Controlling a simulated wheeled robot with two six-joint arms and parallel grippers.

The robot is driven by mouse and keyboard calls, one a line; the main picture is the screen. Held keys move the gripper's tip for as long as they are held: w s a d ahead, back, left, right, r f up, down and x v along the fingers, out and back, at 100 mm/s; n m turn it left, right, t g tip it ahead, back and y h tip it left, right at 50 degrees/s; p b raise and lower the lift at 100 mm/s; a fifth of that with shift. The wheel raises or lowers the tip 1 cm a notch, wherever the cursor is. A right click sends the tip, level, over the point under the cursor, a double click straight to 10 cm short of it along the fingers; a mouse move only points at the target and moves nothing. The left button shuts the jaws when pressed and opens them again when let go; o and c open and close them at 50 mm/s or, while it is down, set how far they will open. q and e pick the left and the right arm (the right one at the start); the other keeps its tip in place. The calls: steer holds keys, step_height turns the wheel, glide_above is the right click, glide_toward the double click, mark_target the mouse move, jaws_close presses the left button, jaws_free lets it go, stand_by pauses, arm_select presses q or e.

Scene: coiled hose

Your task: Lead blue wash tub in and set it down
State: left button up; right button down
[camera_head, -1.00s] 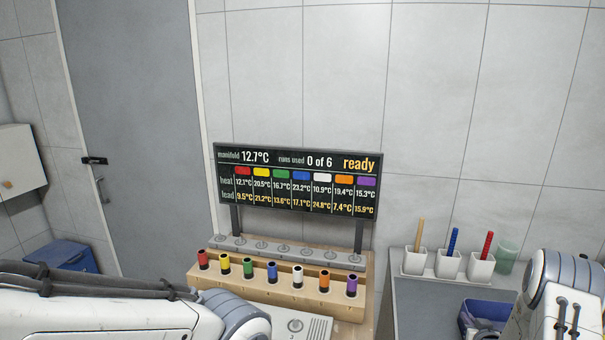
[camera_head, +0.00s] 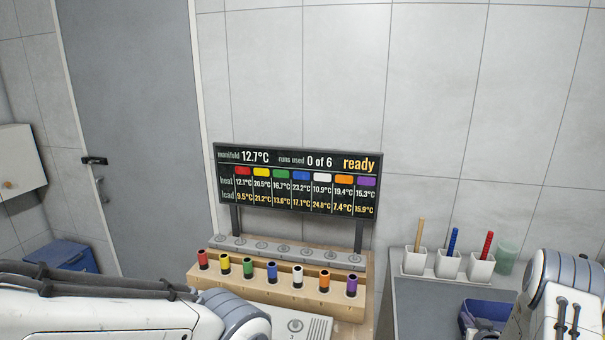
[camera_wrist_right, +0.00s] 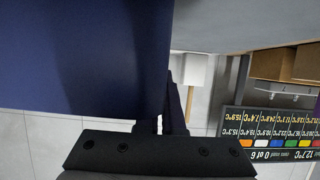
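In the right wrist view a dark blue wall, seemingly the tub's (camera_wrist_right: 100,60), fills the upper left. My right gripper (camera_wrist_right: 165,105) has its fingers close together at the edge of that wall. One dark finger lies along its right side and the other is mostly hidden behind it, so it looks shut on the tub. My left arm crosses the lower left of the head view; its gripper is out of frame.
A wooden rack (camera_head: 275,285) holds several coloured sleeves below a display board (camera_head: 295,180) reading "ready". White cups (camera_head: 448,264) with coloured sticks and a green tumbler (camera_head: 506,260) stand on the grey cabinet (camera_head: 420,305). A blue bin (camera_head: 65,255) is at far left.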

steer(key=shift+r, duration=0.1)
stand_by(0.4)
steer(key=shift+r+p, duration=1.95)
steer(key=shift+r, duration=1)
